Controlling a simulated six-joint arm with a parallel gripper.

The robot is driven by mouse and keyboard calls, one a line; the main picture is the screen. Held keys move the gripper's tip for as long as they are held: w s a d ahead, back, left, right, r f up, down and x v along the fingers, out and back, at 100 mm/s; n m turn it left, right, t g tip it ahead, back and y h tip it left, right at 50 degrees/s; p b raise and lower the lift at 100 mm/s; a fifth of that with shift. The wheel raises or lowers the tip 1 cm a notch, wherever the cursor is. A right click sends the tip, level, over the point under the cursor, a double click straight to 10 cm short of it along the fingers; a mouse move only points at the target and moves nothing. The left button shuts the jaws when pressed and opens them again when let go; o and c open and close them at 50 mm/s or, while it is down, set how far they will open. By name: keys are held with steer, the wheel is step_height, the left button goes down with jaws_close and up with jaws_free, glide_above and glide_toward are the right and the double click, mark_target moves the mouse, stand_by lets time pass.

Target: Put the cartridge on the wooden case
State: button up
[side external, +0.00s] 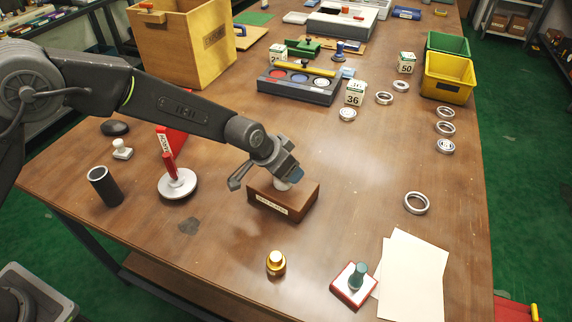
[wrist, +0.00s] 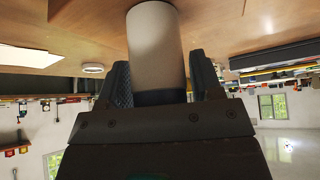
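The wooden case (side external: 297,206) is a small brown block with a pale label on its front, lying on the workbench near its middle. My gripper (side external: 294,174) points down over the case. The wrist view shows the cartridge (wrist: 156,45), a pale cylinder with a dark band near my palm. It is between the two fingers of my gripper (wrist: 160,82), which appear shut on it. In the side view only a small pale part of the cartridge (side external: 283,186) shows, at the case's top. I cannot tell whether it touches the case.
A red-handled round stamp (side external: 177,184) and a dark cylinder (side external: 104,186) stand left. A gold-coloured piece (side external: 276,263), a green-handled stamp (side external: 356,281) and paper sheets (side external: 412,280) lie in front. An ink tray (side external: 300,88) is behind.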

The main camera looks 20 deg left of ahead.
steer(key=shift+o, duration=1.1)
steer(key=shift+r, duration=0.2)
steer(key=s+a+r+n+y, duration=0.1)
steer(key=s+a+r, duration=0.6)
steer(key=r, duration=0.3)
steer(key=s+a+r+n, duration=0.1)
steer(key=s+a+r, duration=0.7)
steer(key=r, duration=0.2)
steer(key=s+a+n+y, duration=0.1)
steer(key=s+a, duration=0.4)
steer(key=s, duration=0.3)
steer(key=s+a+r+n+y, duration=0.1)
steer(key=s+a, duration=0.3)
steer(key=s, duration=0.5)
steer(key=shift+a+r+n, duration=0.15)
steer(key=shift+a+n, duration=0.2)
steer(key=shift+n, duration=0.45)
